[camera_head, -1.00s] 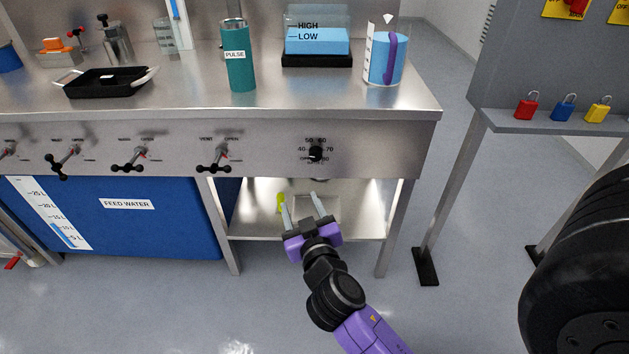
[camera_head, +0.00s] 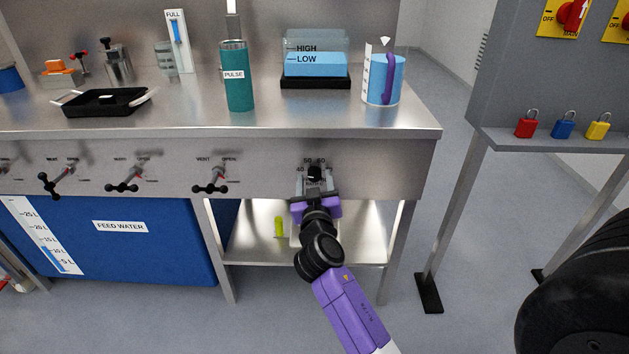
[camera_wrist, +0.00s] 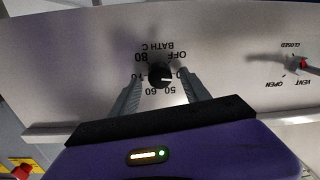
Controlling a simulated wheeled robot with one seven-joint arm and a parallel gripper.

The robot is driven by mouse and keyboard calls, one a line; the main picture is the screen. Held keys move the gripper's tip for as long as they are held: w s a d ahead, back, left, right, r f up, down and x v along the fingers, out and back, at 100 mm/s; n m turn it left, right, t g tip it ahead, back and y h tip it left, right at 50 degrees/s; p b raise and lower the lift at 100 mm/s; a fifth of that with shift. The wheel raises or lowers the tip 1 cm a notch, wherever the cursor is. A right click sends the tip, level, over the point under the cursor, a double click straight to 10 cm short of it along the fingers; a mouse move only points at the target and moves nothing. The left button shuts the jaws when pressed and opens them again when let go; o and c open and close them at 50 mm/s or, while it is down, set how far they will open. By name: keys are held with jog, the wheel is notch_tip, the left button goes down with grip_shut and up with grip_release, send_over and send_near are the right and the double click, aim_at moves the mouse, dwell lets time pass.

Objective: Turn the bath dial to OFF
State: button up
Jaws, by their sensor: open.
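The bath dial is a small black knob (camera_head: 314,173) on the steel front panel, and it also shows in the wrist view (camera_wrist: 159,76). Its printed scale appears upside down in the wrist view, with OFF and BATH C above the knob and numbers around it. A pale pointer line on the knob points right in the wrist view, away from OFF. My gripper (camera_head: 315,182) is open in front of the panel, with one finger on each side of the knob. In the wrist view my gripper (camera_wrist: 158,84) shows a gap between each finger and the knob.
A vent valve handle (camera_head: 212,178) is left of the dial on the same panel. The bench top above holds a water bath (camera_head: 316,70), a green flask (camera_head: 237,80) and a jug (camera_head: 383,80). A lower shelf (camera_head: 255,247) lies below the dial.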

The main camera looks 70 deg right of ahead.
grip_shut()
dwell(0.3)
jog(key=shift+n, duration=0.4)
jog(key=shift+w+r+n+p, duration=0.1)
jog(key=shift+n+p, duration=0.5)
jog(key=shift+n, duration=0.3)
jog(key=n+p, duration=0.1)
jog(key=n, duration=0.2)
jog(key=shift+n+p, duration=0.3)
jog(key=shift+p, duration=0.05)
jog(key=shift+w+n+p, duration=0.1)
jog(key=shift+n+p, duration=0.9)
jog(key=shift+n, duration=1.2)
jog(key=shift+a+f, duration=0.1)
jog(key=shift+f, duration=0.1)
